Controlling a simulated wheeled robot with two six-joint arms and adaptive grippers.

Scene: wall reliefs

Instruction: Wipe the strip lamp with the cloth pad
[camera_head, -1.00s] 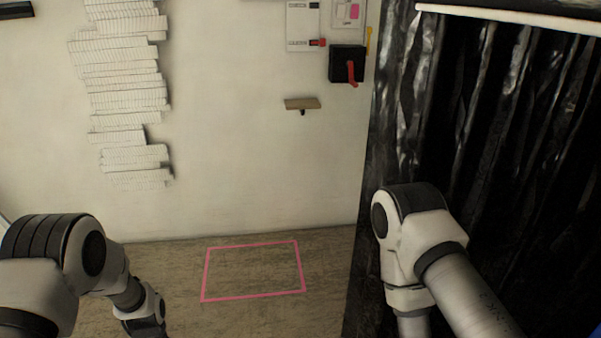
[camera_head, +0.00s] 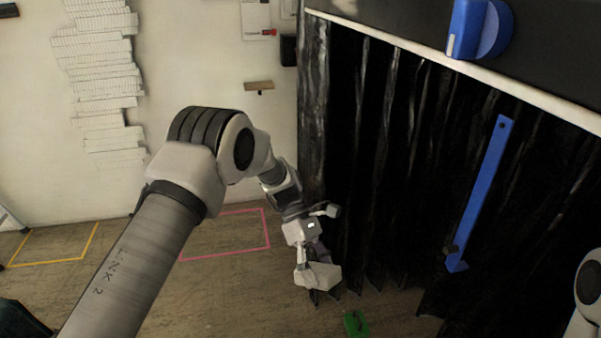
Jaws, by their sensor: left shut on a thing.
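My left gripper (camera_head: 320,246) hangs low in front of the black curtain, at the middle of the view. It is shut on a small greyish piece, taken to be the cloth pad; the fingers hide most of it. A long pale strip (camera_head: 440,55) runs along the lower edge of the dark panel above the curtain. I cannot tell whether it is the strip lamp or a rail. The left gripper is well below it and apart from it. My right gripper is out of view; only a bit of the right arm shows at the lower right.
The black pleated curtain (camera_head: 390,150) fills the right half. A blue knob (camera_head: 465,30) and a long blue bar (camera_head: 485,185) stand out there. A small green object (camera_head: 355,323) is low down. A small wall ledge (camera_head: 258,86) and white stacked relief (camera_head: 100,75) are left. Floor outlines are pink (camera_head: 267,228) and yellow (camera_head: 88,242).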

